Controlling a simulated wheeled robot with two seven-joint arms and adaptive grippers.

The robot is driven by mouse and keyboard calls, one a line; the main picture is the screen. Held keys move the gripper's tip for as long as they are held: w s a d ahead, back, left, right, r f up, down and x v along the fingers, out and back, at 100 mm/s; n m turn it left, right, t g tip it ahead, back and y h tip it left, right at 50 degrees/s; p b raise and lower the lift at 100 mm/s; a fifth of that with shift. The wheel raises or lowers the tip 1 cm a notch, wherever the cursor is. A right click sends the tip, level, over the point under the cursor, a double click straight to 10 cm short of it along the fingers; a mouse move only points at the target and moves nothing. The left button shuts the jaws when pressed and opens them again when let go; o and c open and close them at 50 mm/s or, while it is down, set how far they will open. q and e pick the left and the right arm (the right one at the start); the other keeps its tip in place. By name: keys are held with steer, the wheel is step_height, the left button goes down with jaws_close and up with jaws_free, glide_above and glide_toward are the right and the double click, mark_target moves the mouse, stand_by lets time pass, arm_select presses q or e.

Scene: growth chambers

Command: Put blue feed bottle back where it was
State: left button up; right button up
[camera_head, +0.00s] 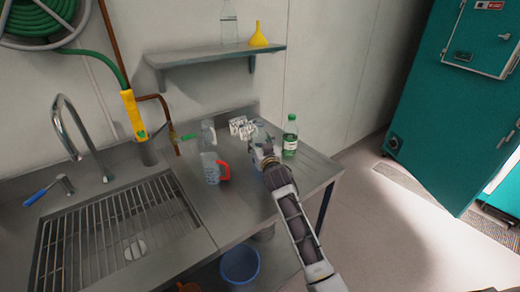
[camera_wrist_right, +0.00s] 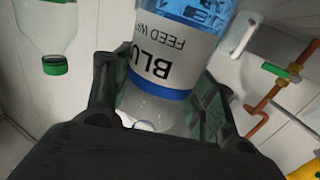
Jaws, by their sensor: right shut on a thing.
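The blue feed bottle (camera_wrist_right: 175,48) has a white label with dark lettering and a blue band. In the wrist view it sits between the two dark fingers of my right gripper (camera_wrist_right: 158,88), which is shut on it. The label text appears upside down there. In the head view my right gripper (camera_head: 263,152) is over the right part of the steel counter, and the bottle is mostly hidden by it. I cannot tell whether the bottle touches the counter. My left gripper is not in view.
A green-capped bottle (camera_head: 290,136) stands just right of my right gripper. A clear jug with a red handle (camera_head: 212,168) stands left of it. Above is a wall shelf (camera_head: 205,57) with a clear bottle (camera_head: 229,22) and yellow funnel (camera_head: 258,35). The sink (camera_head: 120,225) is at left.

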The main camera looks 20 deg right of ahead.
steer(key=shift+f, duration=1.4)
steer(key=shift+f, duration=0.15)
steer(key=o, duration=1.2)
steer(key=shift+s+a, duration=0.15)
steer(key=shift+s, duration=2.9)
steer(key=shift+s+a, duration=0.1)
steer(key=shift+s, duration=2.9)
